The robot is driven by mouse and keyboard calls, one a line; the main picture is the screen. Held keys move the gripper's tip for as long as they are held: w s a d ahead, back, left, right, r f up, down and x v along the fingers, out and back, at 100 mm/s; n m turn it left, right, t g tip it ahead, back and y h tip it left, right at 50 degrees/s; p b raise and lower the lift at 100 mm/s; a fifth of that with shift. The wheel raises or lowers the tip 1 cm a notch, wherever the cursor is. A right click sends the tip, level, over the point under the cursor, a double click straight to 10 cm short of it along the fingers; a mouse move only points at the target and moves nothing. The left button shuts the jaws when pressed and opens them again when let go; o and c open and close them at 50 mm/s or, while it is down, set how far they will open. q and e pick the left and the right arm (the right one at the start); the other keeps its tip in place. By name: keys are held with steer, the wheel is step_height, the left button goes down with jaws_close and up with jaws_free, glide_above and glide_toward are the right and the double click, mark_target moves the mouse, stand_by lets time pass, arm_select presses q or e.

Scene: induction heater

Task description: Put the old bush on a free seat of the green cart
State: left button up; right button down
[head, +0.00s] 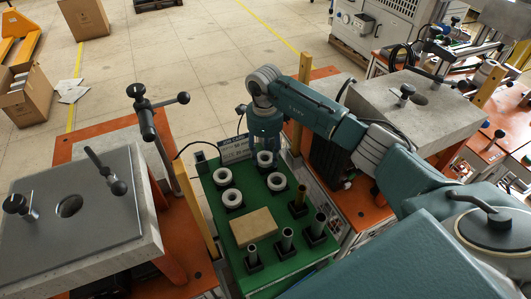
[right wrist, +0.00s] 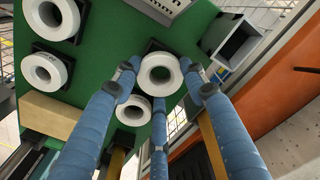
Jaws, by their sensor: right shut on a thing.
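The green cart (head: 240,267) stands in the middle of the head view. Several thick white rings sit on its top, among them a left ring (head: 222,176), a front-left ring (head: 232,198) and a right ring (head: 277,181). My right gripper (head: 265,150) points down at the cart's far part. Its three blue fingers are shut on another white ring (right wrist: 147,76), likely the old bush. A dark square seat (right wrist: 152,45) shows just behind this ring; I cannot tell whether the ring rests on it. My left gripper is not in view.
Dark upright tubes (head: 287,240), a brass-coloured piece (head: 300,199) and a tan block (head: 254,226) stand on the cart's near part. A small sign (head: 234,149) is at its far edge. Heater tables (head: 100,200) flank the cart, with a yellow post (head: 195,208) close by.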

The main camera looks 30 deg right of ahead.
steer(key=shift+f, duration=0.1)
stand_by(0.6)
steer(key=shift+f+b, duration=0.6)
steer(key=c, duration=0.9)
jaws_free()
step_height(320, 180, up, 12)
steer(key=shift+r, duration=0.1)
